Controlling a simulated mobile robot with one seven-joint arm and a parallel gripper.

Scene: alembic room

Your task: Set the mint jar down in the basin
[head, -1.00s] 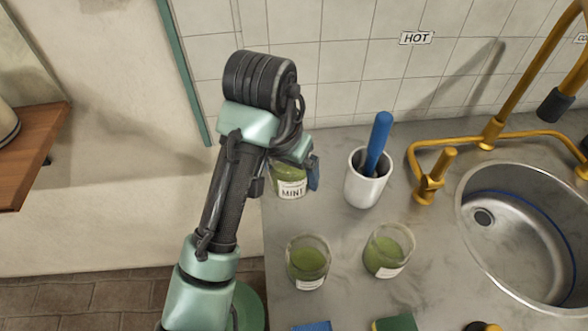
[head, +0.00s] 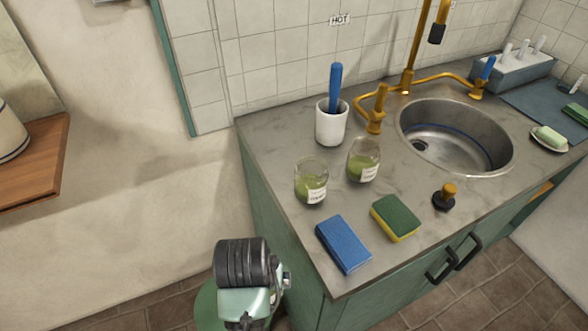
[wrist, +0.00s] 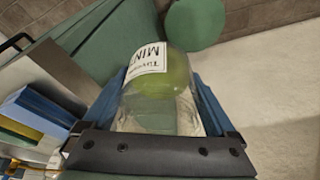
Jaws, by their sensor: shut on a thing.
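The mint jar (wrist: 152,98) is a clear glass jar with green contents and a white label reading "MINT". It lies between the blue fingers of my gripper (wrist: 163,88) in the wrist view, which are shut on it. In the head view the gripper and the jar are out of sight; only the end of my arm shows at the bottom, left of the counter. The basin (head: 470,148) is a round steel sink set in the counter at the right, with a dark drain. It looks empty.
On the counter (head: 275,133) stand two other green jars (head: 311,183) (head: 363,163), a white mortar (head: 331,124) with a blue pestle, a blue sponge (head: 343,244), a green-yellow sponge (head: 396,217) and a gold-knobbed stopper (head: 446,199). Gold taps (head: 408,82) rise behind the basin.

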